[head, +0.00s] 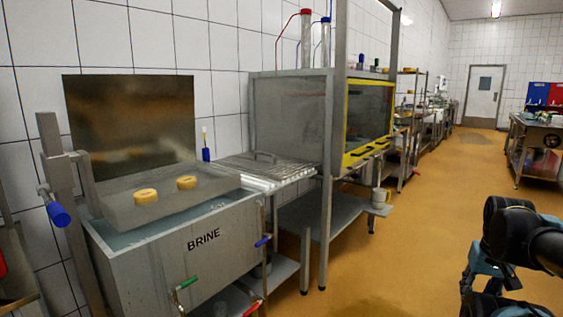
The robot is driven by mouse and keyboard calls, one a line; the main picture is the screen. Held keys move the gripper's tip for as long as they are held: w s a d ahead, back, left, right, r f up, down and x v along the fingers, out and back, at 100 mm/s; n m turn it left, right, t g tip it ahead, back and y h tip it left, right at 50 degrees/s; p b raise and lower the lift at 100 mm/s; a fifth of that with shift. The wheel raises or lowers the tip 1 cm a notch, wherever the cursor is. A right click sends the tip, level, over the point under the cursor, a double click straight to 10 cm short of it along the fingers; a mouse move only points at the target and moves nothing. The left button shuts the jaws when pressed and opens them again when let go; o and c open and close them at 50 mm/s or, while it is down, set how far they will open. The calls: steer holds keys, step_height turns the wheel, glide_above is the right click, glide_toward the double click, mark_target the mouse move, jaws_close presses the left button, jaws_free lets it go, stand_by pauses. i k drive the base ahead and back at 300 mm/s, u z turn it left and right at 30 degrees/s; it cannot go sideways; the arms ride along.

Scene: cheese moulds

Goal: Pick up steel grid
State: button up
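The steel grid (272,172) is a flat slatted metal rack. It lies level on the stand between the brine tank and the glass-fronted cabinet. A raised grey handle-like bar shows near its back edge. Its right end lies close to the cabinet's frame, and I cannot tell whether they touch. Part of my own dark arm with blue parts shows at the lower right, well away from the grid.
The brine tank (205,248) stands front left, with a raised metal tray (205,198) holding two yellow cheeses. The steel cabinet (290,120) with a yellow-framed window stands behind the grid. A lower shelf (345,210) juts right. The orange floor (420,245) is clear ahead and right.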

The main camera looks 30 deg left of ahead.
mark_target(226, 161)
steer(key=u, duration=0.25)
steer(key=i, duration=1.15)
steer(key=u, duration=0.85)
steer(key=i, duration=0.6)
steer(key=u, duration=0.3)
